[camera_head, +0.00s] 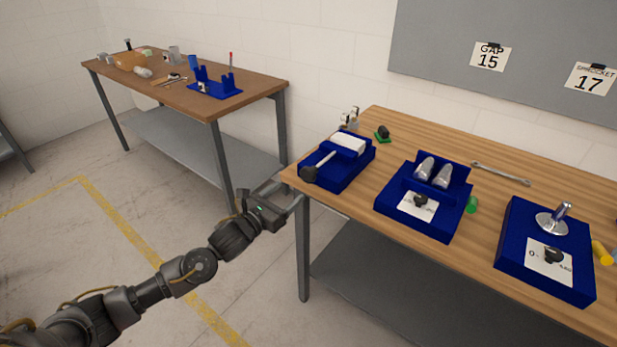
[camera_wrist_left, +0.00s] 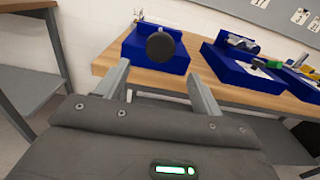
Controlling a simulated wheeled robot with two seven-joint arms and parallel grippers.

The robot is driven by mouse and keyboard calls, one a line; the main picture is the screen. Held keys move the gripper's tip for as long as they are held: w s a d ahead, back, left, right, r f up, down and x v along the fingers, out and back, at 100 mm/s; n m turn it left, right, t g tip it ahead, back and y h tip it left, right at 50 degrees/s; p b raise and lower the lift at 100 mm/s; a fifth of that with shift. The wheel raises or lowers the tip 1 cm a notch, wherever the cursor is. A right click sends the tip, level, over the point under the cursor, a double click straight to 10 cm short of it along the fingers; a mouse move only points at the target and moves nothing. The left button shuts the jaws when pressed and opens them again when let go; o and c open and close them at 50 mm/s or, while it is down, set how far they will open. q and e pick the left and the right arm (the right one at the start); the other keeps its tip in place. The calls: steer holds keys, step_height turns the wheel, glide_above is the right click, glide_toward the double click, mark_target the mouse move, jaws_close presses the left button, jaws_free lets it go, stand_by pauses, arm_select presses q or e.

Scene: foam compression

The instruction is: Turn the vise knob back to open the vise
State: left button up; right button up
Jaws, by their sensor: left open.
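The blue vise (camera_head: 354,172) sits at the left end of the near wooden table, with a white block (camera_head: 348,143) in it. Its dark round knob (camera_head: 309,174) is on a pale rod at the vise's near left side. In the left wrist view the knob (camera_wrist_left: 161,46) faces me, ahead of and between my fingers. My left gripper (camera_head: 293,197) is open and empty at the table's left edge, a little short of the knob and apart from it. Its two fingers also show in the left wrist view (camera_wrist_left: 160,88). My right gripper is not in view.
Two more blue fixtures stand to the right, one with grey metal pieces (camera_head: 415,223) and one with a metal post (camera_head: 532,276). A wrench (camera_head: 500,174) lies behind them. A second table (camera_head: 180,97) stands behind left.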

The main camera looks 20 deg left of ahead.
mark_target(306, 178)
arm_select(q)
steer(key=p+x, duration=0.2)
steer(key=x, duration=0.9)
steer(key=shift+a, duration=0.1)
steer(key=shift+s, duration=0.1)
steer(key=c, duration=1)
steer(key=shift+o, duration=0.2)
steer(key=shift+n, duration=0.4)
